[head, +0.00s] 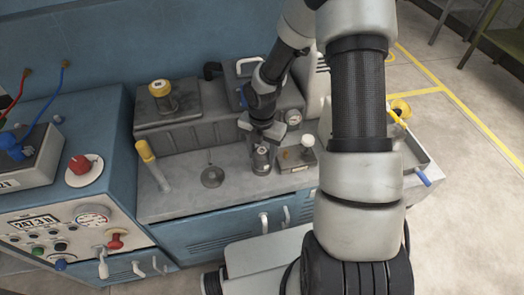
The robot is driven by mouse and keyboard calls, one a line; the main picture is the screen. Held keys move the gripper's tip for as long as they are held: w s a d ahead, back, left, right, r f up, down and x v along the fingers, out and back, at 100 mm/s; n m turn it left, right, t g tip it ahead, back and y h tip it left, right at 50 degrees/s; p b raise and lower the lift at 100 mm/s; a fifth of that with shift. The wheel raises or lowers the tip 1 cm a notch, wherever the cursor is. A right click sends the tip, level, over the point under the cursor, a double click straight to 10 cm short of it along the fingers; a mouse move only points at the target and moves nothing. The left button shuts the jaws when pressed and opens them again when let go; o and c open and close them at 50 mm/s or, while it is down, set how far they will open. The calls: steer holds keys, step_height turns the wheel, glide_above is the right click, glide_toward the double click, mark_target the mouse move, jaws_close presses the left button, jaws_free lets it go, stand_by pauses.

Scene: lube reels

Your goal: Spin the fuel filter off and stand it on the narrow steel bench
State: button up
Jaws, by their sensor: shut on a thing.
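My gripper (263,140) points down over the grey worktop and is shut on the top of a small grey cylinder, which looks like the fuel filter (262,160). The filter is upright at the front of the dark grey machine block. I cannot tell whether its base touches the surface. The grey steel bench top (225,200) runs along blue cabinets. The fingers and wrist hide the filter's top.
A round metal disc with a thin rod (212,177) stands left of the filter. A small white-knobbed box (297,157) stands close on its right. A yellow-topped clear cylinder (153,165) is further left. A tray (413,150) lies at right. Bare worktop shows in front.

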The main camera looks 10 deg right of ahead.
steer(key=shift+s+f, duration=0.2)
steer(key=shift+f, duration=0.05)
steer(key=shift+r+n+p, duration=0.25)
steer(key=shift+n+p, duration=0.85)
steer(key=shift+p, duration=0.1)
steer(key=shift+f+n+p, duration=0.1)
steer(key=shift+n+p, duration=0.6)
steer(key=shift+n, duration=0.4)
steer(key=shift+f+n, duration=0.2)
steer(key=shift+n, duration=0.2)
steer(key=o, duration=1.3)
steer(key=shift+c, duration=0.2)
steer(key=shift+w+r, duration=0.1)
